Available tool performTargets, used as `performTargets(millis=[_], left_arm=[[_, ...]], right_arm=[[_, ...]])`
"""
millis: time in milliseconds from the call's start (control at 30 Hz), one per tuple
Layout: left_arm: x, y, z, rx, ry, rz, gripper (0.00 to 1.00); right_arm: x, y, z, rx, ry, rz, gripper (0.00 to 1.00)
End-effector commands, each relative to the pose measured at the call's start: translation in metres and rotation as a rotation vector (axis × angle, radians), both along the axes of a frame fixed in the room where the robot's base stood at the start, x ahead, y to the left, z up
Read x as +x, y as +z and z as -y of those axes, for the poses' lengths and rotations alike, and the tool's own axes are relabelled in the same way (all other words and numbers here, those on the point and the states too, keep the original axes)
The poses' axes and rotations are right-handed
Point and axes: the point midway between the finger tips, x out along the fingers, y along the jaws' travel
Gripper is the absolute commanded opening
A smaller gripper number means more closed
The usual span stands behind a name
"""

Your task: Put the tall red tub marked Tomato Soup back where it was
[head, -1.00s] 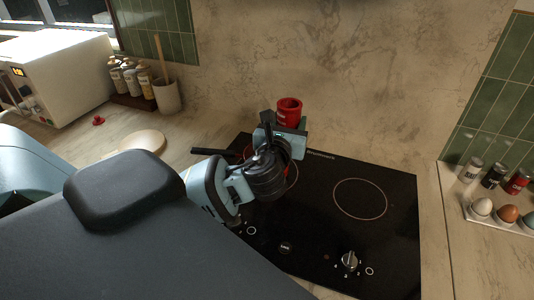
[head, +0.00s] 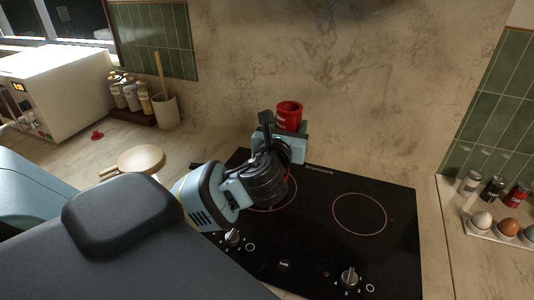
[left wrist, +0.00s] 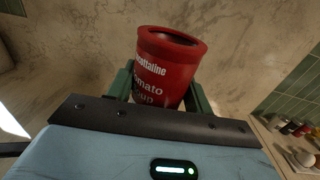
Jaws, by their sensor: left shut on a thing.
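The tall red tub (head: 289,115) shows above my left gripper (head: 281,140) in the head view, over the back left of the hob. The left wrist view shows the tub (left wrist: 168,68) close up, with white lettering reading "omato" and "oup". My left gripper (left wrist: 167,92) is shut on it, with a green finger on each side. The tub is roughly upright, and its dark hollow top shows in the wrist view. Its lower part is hidden by the gripper. My right gripper is not in view.
The black hob (head: 325,255) has a clear right ring. At left are a round wooden board (head: 141,159), a small red thing (head: 97,135), bottles (head: 131,95), a utensil pot (head: 166,112) and a white microwave (head: 62,85). At right are small jars (head: 493,187) and an egg tray (head: 500,237).

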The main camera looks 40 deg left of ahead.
Motion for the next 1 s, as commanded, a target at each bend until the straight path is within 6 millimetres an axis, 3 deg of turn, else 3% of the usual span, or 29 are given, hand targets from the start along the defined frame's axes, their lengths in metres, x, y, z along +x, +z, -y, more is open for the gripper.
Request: performTargets(millis=[267, 600, 800, 1000], left_arm=[[-0.024, -0.053, 0.041, -0.003, -0.128, -0.004, 0.21], [-0.079, -0.112, 0.096, -0.006, -0.299, -0.001, 0.21], [-0.107, -0.131, 0.117, -0.005, -0.363, -0.001, 0.21], [-0.118, -0.136, 0.125, -0.002, -0.388, 0.000, 0.21]], right_arm=[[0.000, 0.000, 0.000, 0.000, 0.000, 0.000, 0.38], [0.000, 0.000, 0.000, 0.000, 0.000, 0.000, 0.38], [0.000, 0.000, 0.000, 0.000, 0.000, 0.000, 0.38], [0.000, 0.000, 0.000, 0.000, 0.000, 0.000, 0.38]])
